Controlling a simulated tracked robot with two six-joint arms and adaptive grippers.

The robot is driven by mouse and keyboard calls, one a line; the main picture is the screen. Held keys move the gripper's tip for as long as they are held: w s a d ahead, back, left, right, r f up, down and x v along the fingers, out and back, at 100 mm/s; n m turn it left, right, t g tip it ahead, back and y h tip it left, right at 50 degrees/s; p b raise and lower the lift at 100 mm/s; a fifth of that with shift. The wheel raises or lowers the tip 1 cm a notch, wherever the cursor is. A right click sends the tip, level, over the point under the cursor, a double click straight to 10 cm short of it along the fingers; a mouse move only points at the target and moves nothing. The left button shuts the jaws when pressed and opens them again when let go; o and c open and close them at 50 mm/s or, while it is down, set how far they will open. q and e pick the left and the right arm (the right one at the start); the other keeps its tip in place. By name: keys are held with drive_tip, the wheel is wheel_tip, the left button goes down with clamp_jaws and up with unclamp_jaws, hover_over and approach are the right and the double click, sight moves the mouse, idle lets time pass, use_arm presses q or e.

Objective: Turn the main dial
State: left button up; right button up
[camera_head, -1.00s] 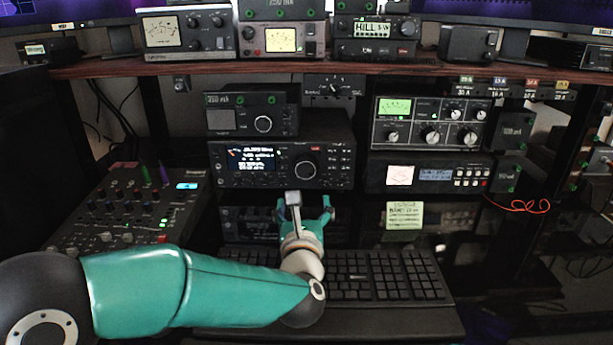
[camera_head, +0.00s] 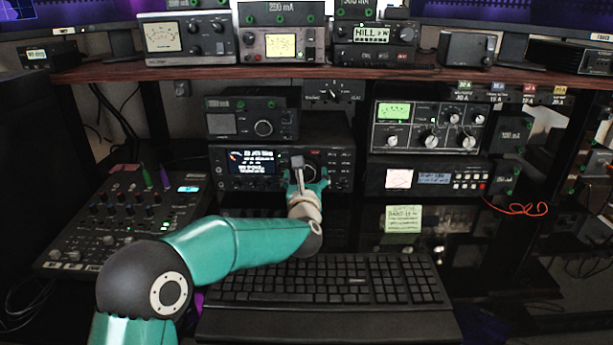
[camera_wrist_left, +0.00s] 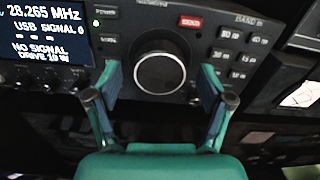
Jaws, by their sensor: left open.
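The main dial (camera_wrist_left: 160,73) is a large round black knob with a pale ring on the front of the middle radio (camera_head: 228,184). In the left wrist view it sits between and just beyond the two fingertips of my left gripper (camera_wrist_left: 163,85). The gripper is open, with one finger on each side of the dial, and I cannot tell whether either touches it. In the head view my left gripper (camera_head: 307,182) covers the lower part of the dial. The radio's screen (camera_wrist_left: 42,32) reads 28.265 MHz, USB and NO SIGNAL. My right gripper is not in view.
A keyboard (camera_head: 330,280) lies below the radio. A mixer (camera_head: 120,215) with knobs stands at the left. Another radio (camera_head: 430,125) and a smaller unit with a display (camera_head: 435,178) stand to the right. A smaller box (camera_head: 235,118) sits above the radio.

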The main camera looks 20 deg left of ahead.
use_arm(q)
drive_tip(key=shift+c, duration=0.2)
drive_tip(key=c, duration=1.1)
drive_tip(key=shift+f+m+b, duration=0.1)
drive_tip(key=shift+m+b, duration=1.1)
drive_tip(key=shift+m, duration=0.5)
drive_tip(key=shift+m+b, duration=0.35)
drive_tip(key=shift+m, duration=1.85)
drive_tip(key=shift+d, duration=0.1)
